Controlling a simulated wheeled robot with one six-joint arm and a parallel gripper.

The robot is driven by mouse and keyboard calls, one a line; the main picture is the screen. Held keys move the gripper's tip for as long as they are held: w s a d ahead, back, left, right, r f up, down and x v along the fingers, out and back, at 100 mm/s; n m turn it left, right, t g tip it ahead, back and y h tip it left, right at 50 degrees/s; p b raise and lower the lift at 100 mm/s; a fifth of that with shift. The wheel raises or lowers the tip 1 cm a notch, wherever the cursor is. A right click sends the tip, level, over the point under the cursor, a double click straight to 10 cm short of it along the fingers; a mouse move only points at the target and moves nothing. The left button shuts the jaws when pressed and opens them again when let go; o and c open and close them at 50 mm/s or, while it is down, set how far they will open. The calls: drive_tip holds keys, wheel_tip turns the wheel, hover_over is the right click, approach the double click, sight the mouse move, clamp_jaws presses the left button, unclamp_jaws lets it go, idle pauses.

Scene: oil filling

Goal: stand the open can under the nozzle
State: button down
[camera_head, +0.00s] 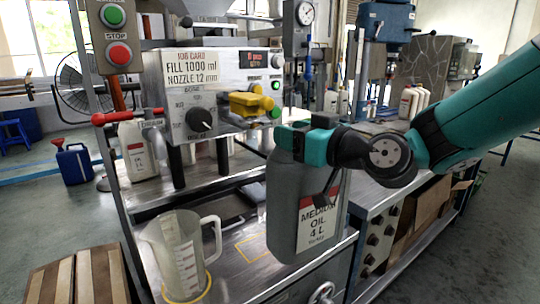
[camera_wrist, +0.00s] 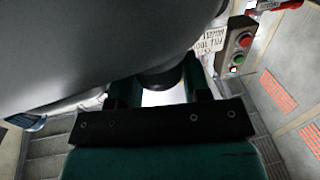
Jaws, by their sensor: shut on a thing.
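A grey can (camera_head: 290,205) labelled "MEDIUM OIL 4 L" hangs roughly upright, slightly tilted, from my gripper (camera_head: 303,138) in the head view. My gripper is shut on its top, which hides the can's mouth. In the wrist view the can (camera_wrist: 90,45) fills the upper left, and my gripper's fingers (camera_wrist: 155,88) close around a dark part of it. The can is in front of the filling machine (camera_head: 205,85), right of the jug. Whether the can touches the bench is unclear.
A clear measuring jug (camera_head: 182,258) stands on a yellow ring at the bench's front left. A yellow outlined square (camera_head: 256,246) on the metal bench is beside the can. A wooden crate (camera_head: 75,280) is at lower left.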

sight(270, 156)
drive_tip(key=shift+s+a+f+n+g+y, duration=0.15)
drive_tip(key=shift+s+a+f+g, duration=0.1)
drive_tip(key=shift+s+a, duration=0.15)
drive_tip(key=shift+s+a+f+n+g+y, duration=0.15)
drive_tip(key=shift+s+a+f, duration=0.1)
drive_tip(key=shift+a, duration=0.35)
drive_tip(key=shift+w+a+f+b, duration=0.2)
drive_tip(key=shift+w+a+f, duration=0.1)
drive_tip(key=shift+w+f, duration=0.3)
drive_tip(key=shift+w+a+f+b, duration=0.2)
drive_tip(key=shift+w+a+f, duration=0.15)
drive_tip(key=shift+f, duration=0.5)
drive_tip(key=shift+w+a+f+b, duration=0.2)
drive_tip(key=shift+w+a+f, duration=0.1)
drive_tip(key=shift+w+f, duration=0.3)
drive_tip(key=shift+w+a+r+p, duration=0.15)
drive_tip(key=shift+w+a+p, duration=0.1)
drive_tip(key=shift+p, duration=0.3)
drive_tip(key=w+d+p+x, duration=0.1)
drive_tip(key=p+x, duration=0.3)
drive_tip(key=x, duration=0.2)
drive_tip(key=shift+w+f, duration=0.2)
drive_tip(key=shift+f, duration=0.25)
drive_tip(key=shift+a, duration=0.15)
